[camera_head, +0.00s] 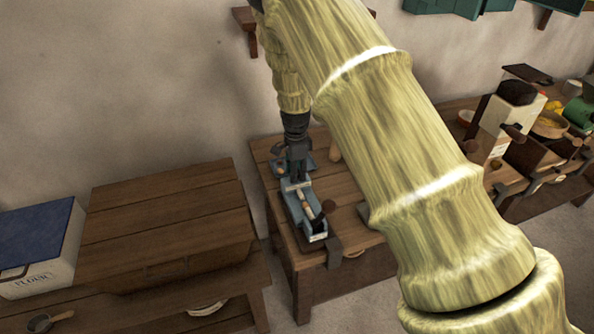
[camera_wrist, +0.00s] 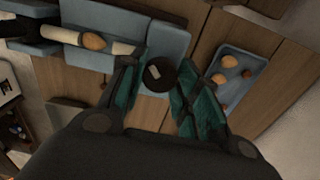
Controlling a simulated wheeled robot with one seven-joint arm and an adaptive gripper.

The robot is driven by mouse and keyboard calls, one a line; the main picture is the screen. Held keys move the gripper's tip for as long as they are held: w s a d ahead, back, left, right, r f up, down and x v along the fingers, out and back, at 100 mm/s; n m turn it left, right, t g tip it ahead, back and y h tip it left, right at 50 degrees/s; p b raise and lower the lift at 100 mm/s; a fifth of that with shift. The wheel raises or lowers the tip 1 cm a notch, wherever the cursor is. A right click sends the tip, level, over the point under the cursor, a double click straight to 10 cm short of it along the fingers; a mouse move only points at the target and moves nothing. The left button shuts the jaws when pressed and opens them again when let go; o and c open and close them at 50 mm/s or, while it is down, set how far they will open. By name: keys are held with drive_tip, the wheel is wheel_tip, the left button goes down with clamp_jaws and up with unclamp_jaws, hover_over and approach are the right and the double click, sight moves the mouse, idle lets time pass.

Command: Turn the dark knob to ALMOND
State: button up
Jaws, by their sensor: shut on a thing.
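The dark round knob (camera_wrist: 158,76) with a pale mark on top lies between my gripper's teal fingers in the wrist view. My gripper (camera_wrist: 160,84) is shut on it from above. The knob is mounted on a blue-grey device (camera_wrist: 172,40), whose trough holds a pale bar with a brown oval piece. The device (camera_head: 312,228) also shows on the wooden table in the head view, under my gripper (camera_head: 296,176). There the knob is hidden behind the fingers. No ALMOND lettering can be read in either view.
A blue tray (camera_wrist: 251,68) with several small brown pieces lies beside the device. My arm crosses the head view and hides part of the table. A wooden bench (camera_head: 165,215) and a flour box (camera_head: 40,255) stand left. A cluttered counter (camera_head: 535,200) stands right.

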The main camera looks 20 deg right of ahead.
drive_tip(key=o, duration=1)
wheel_tip(320, 180, up, 12)
idle(0.3)
idle(0.3)
